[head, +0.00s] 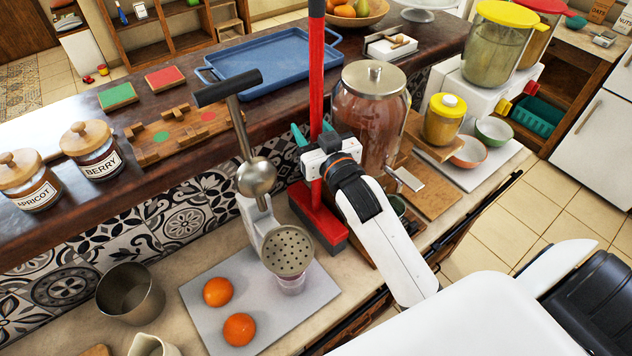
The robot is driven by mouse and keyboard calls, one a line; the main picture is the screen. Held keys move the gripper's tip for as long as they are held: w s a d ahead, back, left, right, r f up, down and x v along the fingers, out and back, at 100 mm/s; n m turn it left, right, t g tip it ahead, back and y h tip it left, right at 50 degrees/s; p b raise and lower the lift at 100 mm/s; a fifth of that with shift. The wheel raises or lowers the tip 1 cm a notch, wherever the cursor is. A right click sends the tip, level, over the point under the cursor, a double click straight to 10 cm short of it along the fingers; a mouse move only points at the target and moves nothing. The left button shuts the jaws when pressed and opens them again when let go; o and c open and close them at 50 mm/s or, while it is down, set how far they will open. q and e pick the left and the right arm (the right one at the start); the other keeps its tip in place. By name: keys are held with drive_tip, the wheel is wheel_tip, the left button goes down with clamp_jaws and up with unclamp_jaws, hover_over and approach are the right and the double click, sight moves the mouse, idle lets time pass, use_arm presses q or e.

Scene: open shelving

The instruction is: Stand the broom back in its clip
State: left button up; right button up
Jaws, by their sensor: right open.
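The broom (317,90) has a red handle, a red head and dark grey bristles. It stands nearly upright in the middle of the head view, with its head low by the counter and its top cut off by the upper edge. My right gripper (312,133) is at the lower handle, just above the broom head. I cannot tell whether a finger touches the handle. I cannot make out the clip. My left gripper is not in view.
A citrus press (257,185) stands close left of the broom, beside two oranges (238,329). A large glass jar (368,115) is close right. A blue tray (265,62) lies on the raised ledge behind. Jars (92,150) and a metal cup (130,292) are left.

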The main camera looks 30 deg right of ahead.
drive_tip(key=shift+s, duration=0.1)
drive_tip(key=shift+c, duration=1.3)
clamp_jaws()
drive_tip(key=shift+r, duration=0.15)
